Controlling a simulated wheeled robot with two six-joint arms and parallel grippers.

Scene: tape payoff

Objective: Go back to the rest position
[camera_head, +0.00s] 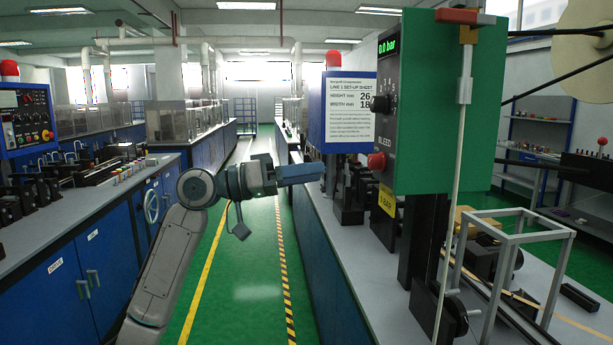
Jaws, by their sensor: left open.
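My left gripper (322,171) is at the middle of the head view, at the end of my grey left arm, which rises from the lower left. It points right and is seen side-on. It is open, and nothing shows between its jaws. Its tip is near the black panel with a green display reading 0.0 bar (388,46), just left of the red bleed knob (377,161). I cannot tell whether it touches anything there. My right gripper is not in view.
A blue-framed set-up sheet (349,112) hangs behind the gripper. A green plate (446,120) stands at the right, above a grey bench (352,270) with a wire frame (508,240). Blue cabinets (60,290) line the left. The green aisle floor (255,285) is clear.

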